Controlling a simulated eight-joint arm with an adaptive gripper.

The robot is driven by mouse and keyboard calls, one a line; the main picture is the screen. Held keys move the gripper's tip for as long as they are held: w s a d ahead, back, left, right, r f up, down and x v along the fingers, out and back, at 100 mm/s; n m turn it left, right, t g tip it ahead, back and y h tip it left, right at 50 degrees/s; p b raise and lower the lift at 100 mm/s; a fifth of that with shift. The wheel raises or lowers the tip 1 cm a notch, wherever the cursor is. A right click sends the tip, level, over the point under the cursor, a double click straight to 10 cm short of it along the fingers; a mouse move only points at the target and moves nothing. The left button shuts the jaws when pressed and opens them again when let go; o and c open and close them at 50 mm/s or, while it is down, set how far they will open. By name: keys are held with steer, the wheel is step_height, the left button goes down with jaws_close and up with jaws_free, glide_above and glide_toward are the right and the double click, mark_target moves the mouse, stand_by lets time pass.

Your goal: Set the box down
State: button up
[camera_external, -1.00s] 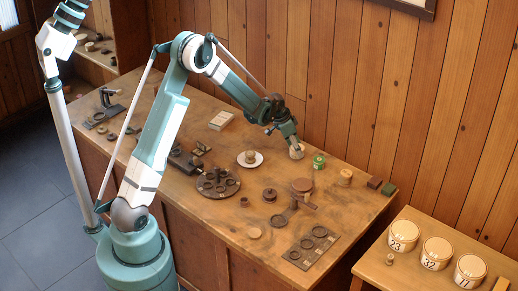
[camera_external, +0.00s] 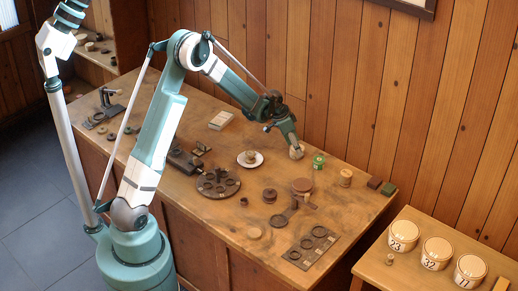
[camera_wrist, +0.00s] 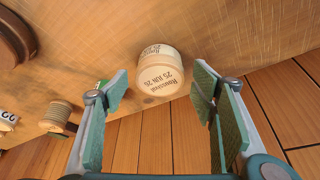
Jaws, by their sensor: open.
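The box is a round, pale, lidded tub with dark printed lettering (camera_wrist: 161,76). It stands on the table near the back wall in the external view (camera_external: 297,153). My gripper (camera_wrist: 160,92) is open in the wrist view, one green-padded finger to each side of the box's near end. Gaps show between both fingers and the box, and nothing is held. In the external view my gripper (camera_external: 293,145) is right at the box, and its fingers partly cover it.
A green tin (camera_external: 319,161) stands close to the right of the box, with a pale spool (camera_external: 345,177) beyond it. A white saucer (camera_external: 243,160) with a small pale piece lies to the left. The wood-panelled wall (camera_external: 350,90) is close behind.

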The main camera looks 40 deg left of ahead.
steer(key=v, duration=1)
steer(key=shift+r, duration=0.1)
stand_by(0.3)
steer(key=s+r+n+t+y, duration=0.1)
steer(key=s+r+n, duration=0.1)
steer(key=s+r, duration=0.8)
steer(key=s+r+n, duration=0.1)
steer(key=s+r, duration=0.7)
steer(key=s, duration=0.4)
steer(key=s+a+n+t+y, duration=0.1)
steer(key=s+n+t, duration=0.1)
steer(key=s, duration=2.2)
steer(key=shift+a+n+y, duration=0.3)
steer(key=shift+a+n, duration=0.05)
steer(key=shift+n, duration=0.55)
